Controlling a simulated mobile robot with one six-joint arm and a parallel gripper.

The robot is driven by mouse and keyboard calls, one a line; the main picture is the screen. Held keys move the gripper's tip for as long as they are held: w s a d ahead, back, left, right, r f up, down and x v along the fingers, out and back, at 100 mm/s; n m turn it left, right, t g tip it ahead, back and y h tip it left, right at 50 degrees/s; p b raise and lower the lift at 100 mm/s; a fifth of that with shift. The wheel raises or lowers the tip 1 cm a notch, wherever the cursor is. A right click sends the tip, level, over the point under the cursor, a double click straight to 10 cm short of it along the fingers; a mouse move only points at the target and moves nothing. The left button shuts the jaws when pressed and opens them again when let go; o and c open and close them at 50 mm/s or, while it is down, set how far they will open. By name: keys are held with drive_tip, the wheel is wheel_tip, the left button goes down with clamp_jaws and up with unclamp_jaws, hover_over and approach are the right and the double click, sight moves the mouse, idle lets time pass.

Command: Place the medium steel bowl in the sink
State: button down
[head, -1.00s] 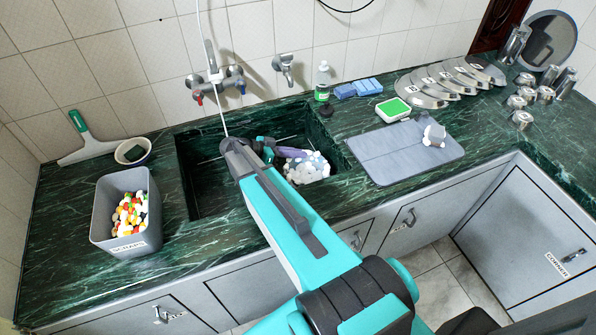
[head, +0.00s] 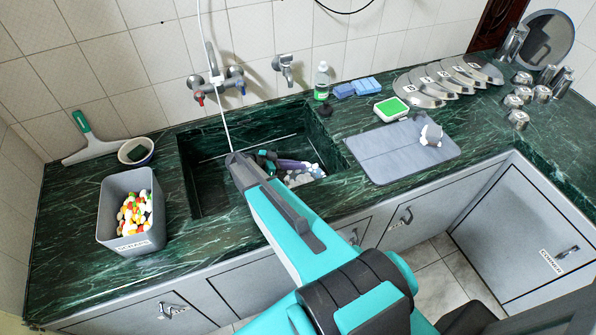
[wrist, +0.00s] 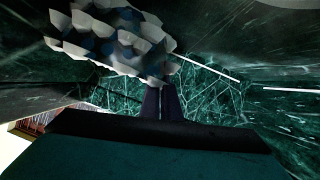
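The sink (head: 208,178) is a dark green marble basin in the counter. My gripper (head: 296,165) is down inside it, with its purple fingers partly hidden by my arm in the head view. In the wrist view, the fingers of my gripper (wrist: 161,101) are close together with nothing visible between them. A clump of white and blue lumps (wrist: 118,38) is just beyond the fingertips; it also shows in the sink in the head view (head: 308,176). Several steel vessels (head: 513,101) stand at the far right; I cannot tell which one is the medium bowl.
A grey bin of colourful pieces (head: 128,228) stands left of the sink. Overlapping steel discs (head: 430,92) lie at the back right. A tap (head: 216,80) is on the wall.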

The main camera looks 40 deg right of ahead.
sight(297, 171)
drive_tip(key=shift+f, duration=0.1)
drive_tip(key=shift+f+p, duration=0.8)
drive_tip(key=shift+f, duration=1)
drive_tip(key=c, duration=2.5)
unclamp_jaws()
drive_tip(key=o, duration=0.5)
drive_tip(key=shift+b+v, duration=2.7)
drive_tip(key=shift+v, duration=3.3)
